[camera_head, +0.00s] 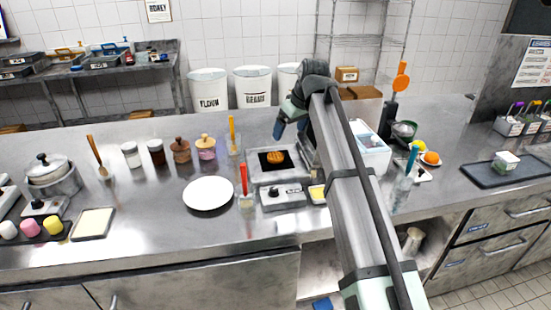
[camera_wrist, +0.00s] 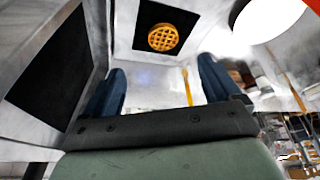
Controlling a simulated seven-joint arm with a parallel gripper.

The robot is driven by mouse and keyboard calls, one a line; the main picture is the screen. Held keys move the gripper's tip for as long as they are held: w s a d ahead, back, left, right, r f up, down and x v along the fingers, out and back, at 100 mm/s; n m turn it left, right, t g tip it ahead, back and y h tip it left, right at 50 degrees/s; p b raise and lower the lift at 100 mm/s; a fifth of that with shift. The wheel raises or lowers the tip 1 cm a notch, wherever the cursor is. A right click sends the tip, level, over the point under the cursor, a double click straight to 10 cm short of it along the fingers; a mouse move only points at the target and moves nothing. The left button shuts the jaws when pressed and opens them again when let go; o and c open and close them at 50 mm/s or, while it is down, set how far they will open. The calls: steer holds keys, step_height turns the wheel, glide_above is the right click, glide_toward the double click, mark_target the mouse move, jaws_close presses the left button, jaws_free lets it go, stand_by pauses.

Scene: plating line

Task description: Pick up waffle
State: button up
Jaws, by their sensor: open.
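The waffle (camera_head: 276,157) is round and golden brown, and lies on the dark square plate of an open waffle iron (camera_head: 262,178) on the steel counter. In the wrist view the waffle (camera_wrist: 163,38) lies beyond my fingertips, with its grid pattern showing. My gripper (camera_head: 290,124) is behind and above the iron, a little right of the waffle in the head view. In the wrist view my gripper (camera_wrist: 160,82) has its two blue fingers wide apart with nothing between them. It does not touch the waffle.
The iron's raised lid (camera_wrist: 60,75) stands close beside my gripper in the wrist view. A white plate (camera_head: 208,194) lies left of the iron. Several jars stand farther left.

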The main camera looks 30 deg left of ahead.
glide_toward(276, 156)
steer(key=f, duration=0.3)
steer(key=shift+w+a, duration=0.25)
steer(key=shift+w, duration=0.15)
steer(key=shift+a+x, duration=0.15)
steer(key=shift+x, duration=1.15)
steer(key=shift+a+x, duration=0.15)
steer(key=shift+x, duration=1.2)
steer(key=shift+s+r, duration=0.1)
steer(key=shift+s, duration=0.05)
steer(key=c, duration=0.8)
